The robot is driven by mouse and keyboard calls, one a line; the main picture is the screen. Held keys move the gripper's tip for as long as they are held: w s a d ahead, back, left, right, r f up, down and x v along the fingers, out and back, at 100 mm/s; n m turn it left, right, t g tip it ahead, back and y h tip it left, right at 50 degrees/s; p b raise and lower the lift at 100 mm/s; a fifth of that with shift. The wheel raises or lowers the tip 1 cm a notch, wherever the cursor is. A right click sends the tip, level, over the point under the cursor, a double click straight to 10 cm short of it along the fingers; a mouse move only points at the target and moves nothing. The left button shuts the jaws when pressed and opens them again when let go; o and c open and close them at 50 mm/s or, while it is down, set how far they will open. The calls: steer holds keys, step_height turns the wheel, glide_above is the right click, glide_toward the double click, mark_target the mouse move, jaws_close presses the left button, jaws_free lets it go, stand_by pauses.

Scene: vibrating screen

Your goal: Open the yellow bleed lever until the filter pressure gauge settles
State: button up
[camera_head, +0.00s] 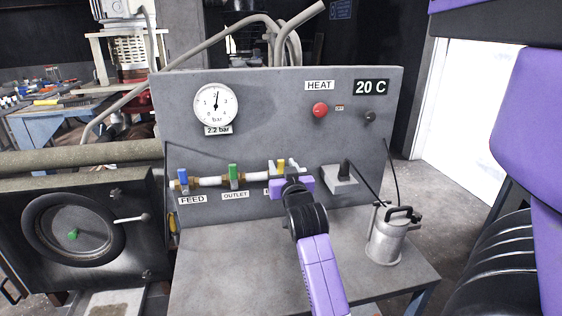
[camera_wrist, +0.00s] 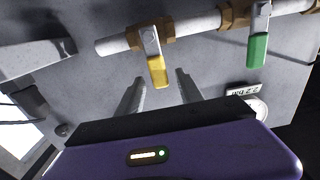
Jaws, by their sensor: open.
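The yellow bleed lever (camera_head: 281,162) sits at the right end of the pipe on the grey panel, its handle pointing up like its neighbours. In the wrist view the yellow lever (camera_wrist: 158,72) shows between my two finger tips, with a gap on each side. My gripper (camera_head: 284,172) is open in front of it and hides most of its valve and label; its fingers also show in the wrist view (camera_wrist: 161,80). The filter pressure gauge (camera_head: 215,104) is a white dial with its needle near upright, and its plate reads 2.2 bar.
A green outlet lever (camera_head: 233,171) and a blue feed lever (camera_head: 183,177) stand left along the pipe. A red button (camera_head: 320,110) and 20 C display (camera_head: 371,87) are above right. A metal canister (camera_head: 388,240) stands on the bench at right; the bench's left is clear.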

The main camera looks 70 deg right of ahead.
steer(key=shift+x, duration=1.05)
jaws_close()
stand_by(0.7)
